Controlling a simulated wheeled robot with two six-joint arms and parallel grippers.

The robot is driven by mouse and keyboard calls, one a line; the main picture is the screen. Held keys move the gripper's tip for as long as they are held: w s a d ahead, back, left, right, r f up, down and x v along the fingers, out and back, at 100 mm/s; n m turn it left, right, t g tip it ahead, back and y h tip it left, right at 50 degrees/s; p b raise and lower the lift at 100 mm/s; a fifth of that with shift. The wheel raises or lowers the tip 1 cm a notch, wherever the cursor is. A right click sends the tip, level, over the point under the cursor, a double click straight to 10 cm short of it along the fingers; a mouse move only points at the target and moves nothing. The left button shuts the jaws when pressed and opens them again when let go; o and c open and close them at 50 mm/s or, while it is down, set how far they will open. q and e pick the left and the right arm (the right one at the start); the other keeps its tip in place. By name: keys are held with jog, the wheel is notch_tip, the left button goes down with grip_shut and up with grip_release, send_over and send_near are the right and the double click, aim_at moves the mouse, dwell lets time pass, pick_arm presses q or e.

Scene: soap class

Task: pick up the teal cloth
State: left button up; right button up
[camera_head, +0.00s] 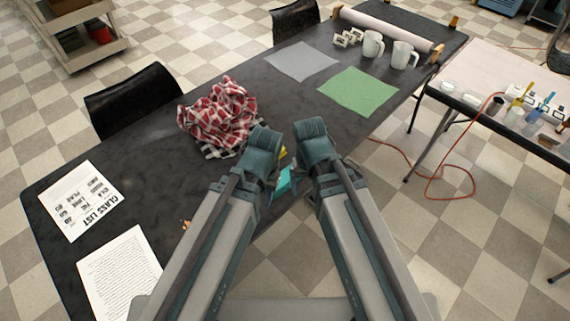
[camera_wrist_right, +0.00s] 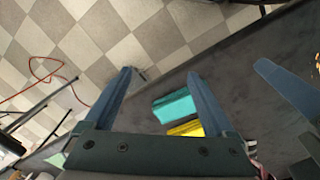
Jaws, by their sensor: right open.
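The folded teal cloth (camera_head: 284,181) lies near the front edge of the dark table, partly hidden by my arms in the head view. The right wrist view shows the teal cloth (camera_wrist_right: 175,106) flat beside the table edge. A yellow cloth (camera_wrist_right: 188,129) lies right next to it and shows a little in the head view (camera_head: 283,152). My right gripper (camera_wrist_right: 158,73) is open and empty, above the table edge, with the teal cloth seen between its fingers and apart from them. Only one finger of my left gripper shows, at the right of the wrist view; its opening is hidden.
A crumpled red checked cloth (camera_head: 220,113) lies left of my arms. A grey cloth (camera_head: 301,62), a green cloth (camera_head: 358,92) and two white mugs (camera_head: 403,55) are farther back. Papers (camera_head: 81,201) lie at left. A side table (camera_head: 480,68) stands right.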

pick_arm(q)
jog(key=r, duration=0.1)
pick_arm(e)
jog(key=shift+o, duration=0.4)
jog(key=w+m, duration=0.1)
jog(key=w+r, duration=0.1)
jog(key=w, duration=0.1)
jog(key=w+m, duration=0.1)
jog(key=shift+w+a+r+m, duration=0.2)
jog(key=shift+w+a+m, duration=0.1)
jog(key=shift+w, duration=0.05)
pick_arm(q)
jog(key=b, duration=0.7)
send_over(264, 221)
notch_tip(264, 221, down, 7)
jog(key=shift+w+d+f, duration=0.1)
jog(key=shift+d, duration=0.05)
pick_arm(e)
jog(key=m, duration=0.8)
send_over(285, 176)
jog(key=shift+y, duration=0.4)
notch_tip(285, 176, down, 8)
jog(key=shift+r, duration=0.25)
pick_arm(q)
notch_tip(285, 176, down, 5)
jog(key=b, duration=0.5)
jog(key=shift+f, duration=0.1)
pick_arm(e)
notch_tip(285, 176, down, 5)
jog(key=shift+f, duration=0.15)
